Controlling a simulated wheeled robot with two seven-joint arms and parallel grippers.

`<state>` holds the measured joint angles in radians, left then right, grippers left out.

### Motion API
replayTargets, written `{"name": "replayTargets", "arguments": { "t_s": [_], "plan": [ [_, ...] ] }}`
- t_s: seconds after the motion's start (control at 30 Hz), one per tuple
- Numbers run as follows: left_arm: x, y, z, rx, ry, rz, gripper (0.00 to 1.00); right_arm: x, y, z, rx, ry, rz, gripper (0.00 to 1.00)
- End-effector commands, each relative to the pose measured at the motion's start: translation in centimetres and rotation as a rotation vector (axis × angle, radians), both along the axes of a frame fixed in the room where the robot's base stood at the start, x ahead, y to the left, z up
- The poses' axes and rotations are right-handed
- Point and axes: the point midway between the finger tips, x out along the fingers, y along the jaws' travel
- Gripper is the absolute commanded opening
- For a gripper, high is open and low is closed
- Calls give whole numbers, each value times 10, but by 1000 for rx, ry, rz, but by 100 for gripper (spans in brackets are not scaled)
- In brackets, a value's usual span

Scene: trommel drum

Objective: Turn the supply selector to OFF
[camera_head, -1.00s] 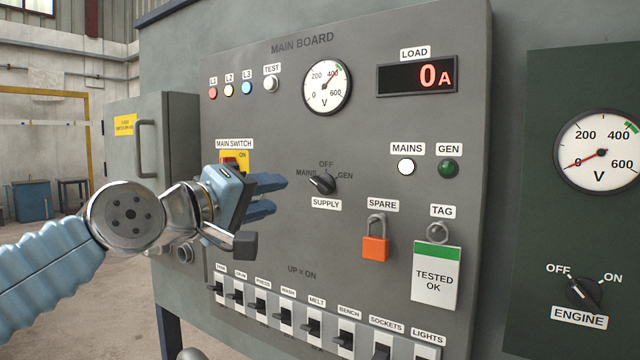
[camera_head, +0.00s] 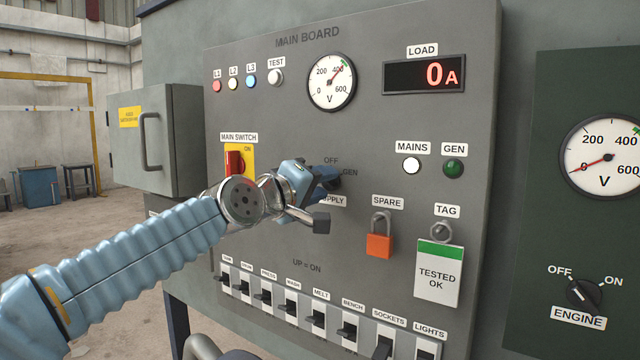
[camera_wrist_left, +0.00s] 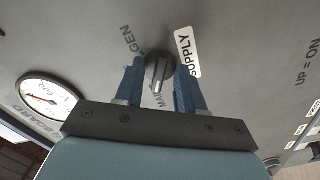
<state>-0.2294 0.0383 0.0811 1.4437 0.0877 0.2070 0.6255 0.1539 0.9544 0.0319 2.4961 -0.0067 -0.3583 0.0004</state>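The supply selector is a black round knob on the grey main board, mostly hidden behind my left gripper (camera_head: 328,180) in the head view. The wrist view shows the knob (camera_wrist_left: 158,70) between the two blue fingers, one on each side. I cannot tell whether they touch it. Its white pointer mark faces the partly covered MAINS label (camera_wrist_left: 158,101). The GEN label (camera_wrist_left: 129,40) and SUPPLY label (camera_wrist_left: 187,53) are beside it. The OFF label (camera_head: 331,161) sits above the knob in the head view. My right gripper is not in view.
The red main switch (camera_head: 235,163) is up and left of my gripper. An orange padlock (camera_head: 379,245) hangs to the right, beside a TESTED OK tag (camera_head: 438,278). A row of breakers (camera_head: 317,319) runs below. The load display (camera_head: 424,74) reads 0 A.

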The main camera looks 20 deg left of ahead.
Motion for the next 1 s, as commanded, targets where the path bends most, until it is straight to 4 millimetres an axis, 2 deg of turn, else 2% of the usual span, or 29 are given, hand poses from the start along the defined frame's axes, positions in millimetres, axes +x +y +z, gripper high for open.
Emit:
{"name": "replayTargets", "arguments": {
  "t_s": [0.03,0.23,0.27,0.67,1.0],
  "plan": [
    [0,0,0,0,0,0,32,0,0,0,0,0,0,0],
    [0,0,0,0,0,0,2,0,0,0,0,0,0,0],
    [0,0,0,0,0,0,0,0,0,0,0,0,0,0],
    [0,0,-1,36,-13,0,0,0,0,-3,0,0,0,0],
    [0,1,-3,243,-89,1,0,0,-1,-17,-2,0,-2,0]
  ]
}}
